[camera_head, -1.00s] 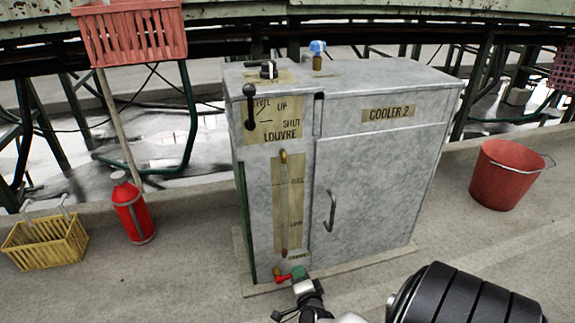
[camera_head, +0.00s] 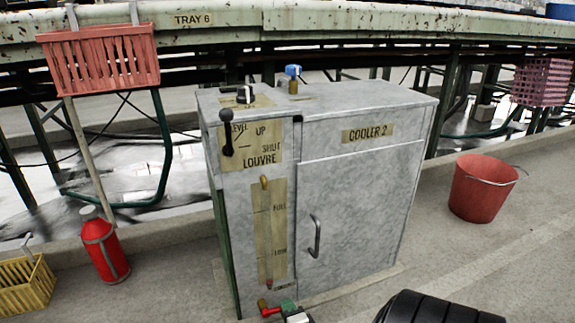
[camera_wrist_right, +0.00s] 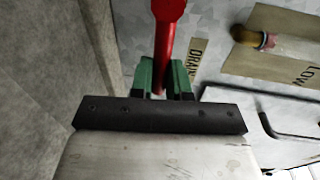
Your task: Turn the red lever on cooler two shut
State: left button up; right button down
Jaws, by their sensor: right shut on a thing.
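The grey metal cooler two (camera_head: 352,215), labelled COOLER 2, stands upright in the middle of the head view. Its red lever (camera_head: 270,312) is low at the front left corner, by a brass fitting (camera_head: 262,303), and points right toward my gripper. My right gripper (camera_head: 289,306) is at the bottom edge of the head view. In the right wrist view the lever (camera_wrist_right: 167,45) runs down between the green fingertips (camera_wrist_right: 160,80), which are shut on its end. A DRAIN label (camera_wrist_right: 197,62) is beside it. The lever's pivot is out of the wrist view. My left gripper is not in view.
A louvre lever with a black knob (camera_head: 227,130) and a sight gauge (camera_head: 266,230) are on the cooler's front. A red bottle (camera_head: 104,246) and yellow basket (camera_head: 27,284) stand left, a red bucket (camera_head: 482,188) right.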

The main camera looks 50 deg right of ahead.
jog(key=c, duration=1.1)
grip_release()
jog(key=p+v, duration=0.3)
jog(key=v, duration=0.3)
jog(key=shift+s+a+r+p, duration=0.1)
jog(key=shift+s+a+p, duration=0.05)
jog(key=shift+s+p, duration=0.2)
jog(key=shift+s+a, duration=0.15)
jog(key=shift+s, duration=0.15)
